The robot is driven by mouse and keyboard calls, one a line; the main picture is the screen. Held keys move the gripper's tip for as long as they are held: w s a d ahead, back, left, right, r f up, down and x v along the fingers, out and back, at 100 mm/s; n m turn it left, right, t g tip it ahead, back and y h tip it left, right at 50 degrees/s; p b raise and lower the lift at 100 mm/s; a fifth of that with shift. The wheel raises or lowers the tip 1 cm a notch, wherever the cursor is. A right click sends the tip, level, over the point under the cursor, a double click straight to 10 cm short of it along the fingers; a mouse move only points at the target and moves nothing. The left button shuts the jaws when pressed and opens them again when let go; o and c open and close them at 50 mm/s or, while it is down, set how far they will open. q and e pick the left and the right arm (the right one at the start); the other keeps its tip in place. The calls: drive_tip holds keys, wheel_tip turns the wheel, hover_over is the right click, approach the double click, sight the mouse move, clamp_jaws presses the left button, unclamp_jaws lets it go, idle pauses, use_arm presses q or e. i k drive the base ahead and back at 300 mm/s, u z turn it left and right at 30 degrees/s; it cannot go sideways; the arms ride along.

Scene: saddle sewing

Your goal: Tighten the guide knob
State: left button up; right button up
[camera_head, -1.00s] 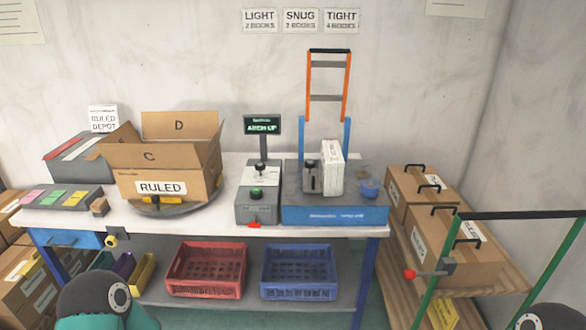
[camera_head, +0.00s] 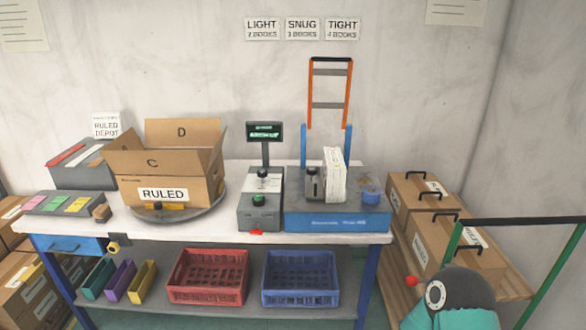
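The blue machine base (camera_head: 330,222) stands on the right of the white bench. A dark grey block with a black top (camera_head: 312,184) stands on it, beside a slightly tilted white stack of books (camera_head: 335,178). A round blue knob-like part (camera_head: 371,192) sits on its right side. The grey control box (camera_head: 258,215) to the left has a black knob (camera_head: 262,172), a green button (camera_head: 258,199) and a red tip (camera_head: 257,232) at its front. I cannot tell which part is the guide knob. Only a teal and black link of my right arm shows at bottom right; neither gripper is in view.
An open RULED carton (camera_head: 162,193) stands on a turntable at left. A small display (camera_head: 264,131) rises behind the control box. Red (camera_head: 207,278) and blue (camera_head: 300,279) crates sit on the lower shelf.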

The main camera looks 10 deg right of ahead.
sight(311, 171)
drive_tip(key=u, duration=0.1)
drive_tip(key=i, duration=1)
drive_tip(key=z, duration=0.1)
